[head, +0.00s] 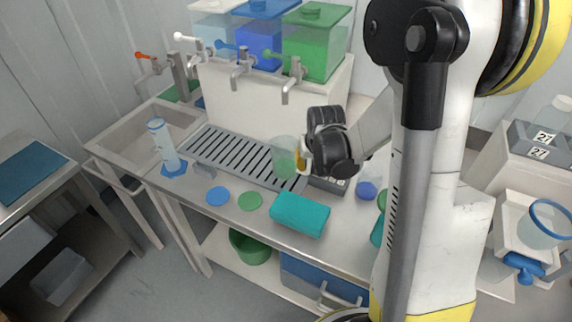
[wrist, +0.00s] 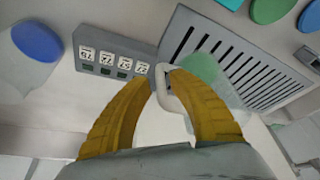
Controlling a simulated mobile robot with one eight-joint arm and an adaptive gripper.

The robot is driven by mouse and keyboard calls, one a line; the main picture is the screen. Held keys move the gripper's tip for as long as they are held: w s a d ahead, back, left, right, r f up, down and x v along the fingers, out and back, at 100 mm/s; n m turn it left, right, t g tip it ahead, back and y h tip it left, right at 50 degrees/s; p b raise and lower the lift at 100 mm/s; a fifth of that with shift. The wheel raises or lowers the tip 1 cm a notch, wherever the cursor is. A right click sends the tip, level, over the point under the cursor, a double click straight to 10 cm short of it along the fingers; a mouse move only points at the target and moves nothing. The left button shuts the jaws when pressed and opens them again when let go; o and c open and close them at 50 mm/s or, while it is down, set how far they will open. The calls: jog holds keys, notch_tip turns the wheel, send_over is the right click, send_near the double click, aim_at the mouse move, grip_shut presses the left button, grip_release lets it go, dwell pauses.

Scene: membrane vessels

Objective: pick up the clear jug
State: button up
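The clear jug (head: 284,157) is see-through with a pale green tint and stands upright at the right end of the slotted drip tray. In the wrist view the jug (wrist: 207,77) shows beyond my right finger, with its pale looped handle (wrist: 164,88) towards me. My gripper (head: 302,158) comes at the jug from the right. In the wrist view its yellow fingertips (wrist: 161,76) are close together on both sides of the handle, with little gap. They look shut on it. Whether the jug's base touches the tray is hard to tell.
The drip tray (head: 212,147) lies below several taps (head: 240,75) and coloured tanks (head: 315,50). A grey numbered block (wrist: 112,57) sits beside the jug. A teal block (head: 300,214), blue disc (head: 218,196) and green disc (head: 250,201) lie in front.

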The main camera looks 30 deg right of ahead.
jog(key=shift+x, duration=0.8)
grip_shut()
jog(key=shift+r, duration=0.15)
notch_tip(320, 180, up, 4)
jog(key=shift+r+p, duration=0.25)
jog(key=shift+p, duration=0.75)
jog(key=s+d+r+p, duration=0.2)
jog(key=s+d+r, duration=0.4)
jog(key=d, duration=0.3)
jog(key=shift+s+r+p, duration=0.2)
jog(key=shift+s+p, duration=0.2)
jog(key=shift+s, duration=0.1)
jog(key=shift+d, duration=0.1)
